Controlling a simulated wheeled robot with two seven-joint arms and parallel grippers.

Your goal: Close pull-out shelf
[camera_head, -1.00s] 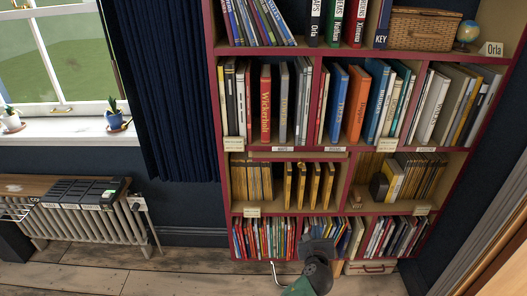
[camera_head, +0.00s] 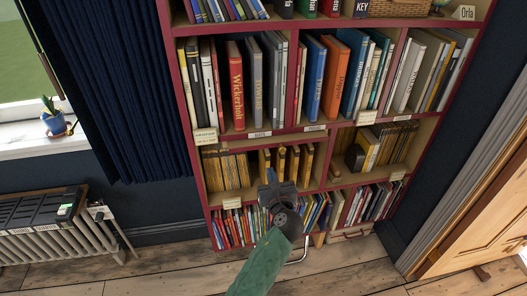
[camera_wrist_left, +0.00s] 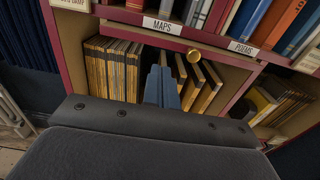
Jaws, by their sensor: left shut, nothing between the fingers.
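The red-edged bookshelf (camera_head: 295,132) fills the middle of the head view. My left gripper (camera_head: 270,180) is shut and empty, in front of the compartment of yellow-spined books. My right gripper is not in view.
Yellow-spined books (camera_wrist_left: 112,68) stand left of and behind my fingers. Lower books (camera_head: 232,226) fill the bottom row. A radiator (camera_head: 55,240) stands at left, a wooden door (camera_head: 480,215) at right. The plank floor (camera_head: 345,272) in front is clear.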

